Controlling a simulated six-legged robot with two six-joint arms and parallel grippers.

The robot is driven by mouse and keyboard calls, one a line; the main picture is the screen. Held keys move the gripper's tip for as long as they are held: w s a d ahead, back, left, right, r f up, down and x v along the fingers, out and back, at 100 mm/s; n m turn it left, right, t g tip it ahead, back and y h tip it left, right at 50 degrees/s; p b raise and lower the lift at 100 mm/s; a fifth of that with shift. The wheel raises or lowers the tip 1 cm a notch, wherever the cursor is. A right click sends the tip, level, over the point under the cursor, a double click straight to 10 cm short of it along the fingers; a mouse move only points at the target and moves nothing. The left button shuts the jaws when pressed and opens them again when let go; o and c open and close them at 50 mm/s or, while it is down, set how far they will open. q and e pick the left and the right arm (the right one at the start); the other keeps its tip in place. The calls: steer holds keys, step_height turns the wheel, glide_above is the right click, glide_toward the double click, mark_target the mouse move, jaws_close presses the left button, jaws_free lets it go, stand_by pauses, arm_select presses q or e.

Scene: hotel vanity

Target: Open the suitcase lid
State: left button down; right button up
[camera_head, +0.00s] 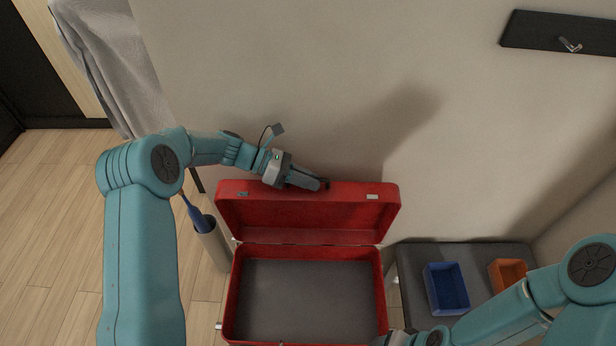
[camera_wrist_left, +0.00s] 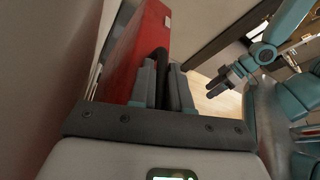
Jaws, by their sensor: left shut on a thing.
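The red suitcase (camera_head: 232,290) stands open in the head view, its grey inside empty. Its lid (camera_head: 300,220) is raised at the back, close to the wall. My left gripper (camera_head: 322,184) is at the lid's top edge, shut on the dark handle. In the left wrist view the dark handle (camera_wrist_left: 162,65) sits between the two fingers, beside the red lid (camera_wrist_left: 138,50). My right arm comes in from the lower right in the head view; its fingers are cut off at the bottom edge. The right gripper (camera_wrist_left: 215,88) shows small in the left wrist view, apart from the suitcase.
A dark bench (camera_head: 415,262) right of the suitcase holds a blue bin (camera_head: 446,288) and an orange bin (camera_head: 507,272). A tube-like holder (camera_head: 212,246) with a blue item stands left of the suitcase. The wall (camera_head: 330,90) is close behind the lid.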

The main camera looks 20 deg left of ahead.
stand_by(0.4)
arm_select(q)
steer(key=c, duration=1.4)
jaws_free()
steer(key=shift+c, duration=0.2)
steer(key=shift+a, duration=0.15)
steer(key=b+v, duration=0.3)
steer(key=v, duration=1.3)
steer(key=shift+s+f, duration=0.1)
steer(key=shift+s, duration=0.05)
